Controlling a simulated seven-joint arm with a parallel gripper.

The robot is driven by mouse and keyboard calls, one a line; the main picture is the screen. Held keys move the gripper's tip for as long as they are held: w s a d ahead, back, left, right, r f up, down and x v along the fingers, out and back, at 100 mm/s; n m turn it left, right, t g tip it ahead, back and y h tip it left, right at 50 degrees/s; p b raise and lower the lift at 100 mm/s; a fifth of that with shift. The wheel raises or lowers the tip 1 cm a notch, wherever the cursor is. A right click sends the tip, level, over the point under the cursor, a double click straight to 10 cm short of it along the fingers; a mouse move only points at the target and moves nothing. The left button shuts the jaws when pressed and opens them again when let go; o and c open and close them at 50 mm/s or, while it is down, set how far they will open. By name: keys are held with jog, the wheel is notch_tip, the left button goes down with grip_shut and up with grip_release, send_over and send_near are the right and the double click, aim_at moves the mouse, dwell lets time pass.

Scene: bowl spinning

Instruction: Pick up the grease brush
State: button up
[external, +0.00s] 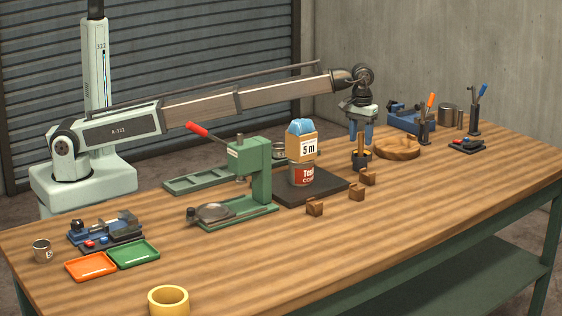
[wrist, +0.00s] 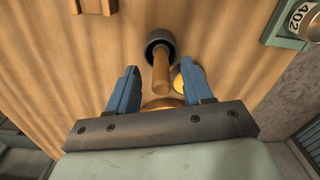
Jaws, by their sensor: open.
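What looks like the grease brush stands below my gripper, its wooden handle (external: 361,144) pointing up from a dark base with yellow on it (external: 361,160). In the wrist view the wooden handle (wrist: 161,72) shows in front of a round black cup-like end (wrist: 160,40); I cannot tell whether this is a holder or part of the brush. My gripper (external: 361,132) is open, its blue fingers pointing down just above the handle. In the wrist view the handle appears between the lines of the two fingers (wrist: 160,85), apart from both. The bristles cannot be made out.
A round wooden dish (external: 412,153) stands close to the right. Small wooden blocks (external: 314,207) lie in front and to the left. The front right table (external: 440,205) is clear.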

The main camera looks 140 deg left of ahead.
aim_at(360, 157)
notch_tip(360, 157, down, 4)
jog(key=shift+s+a+r, duration=0.1)
jog(key=shift+r, duration=0.05)
grip_shut()
dwell(0.4)
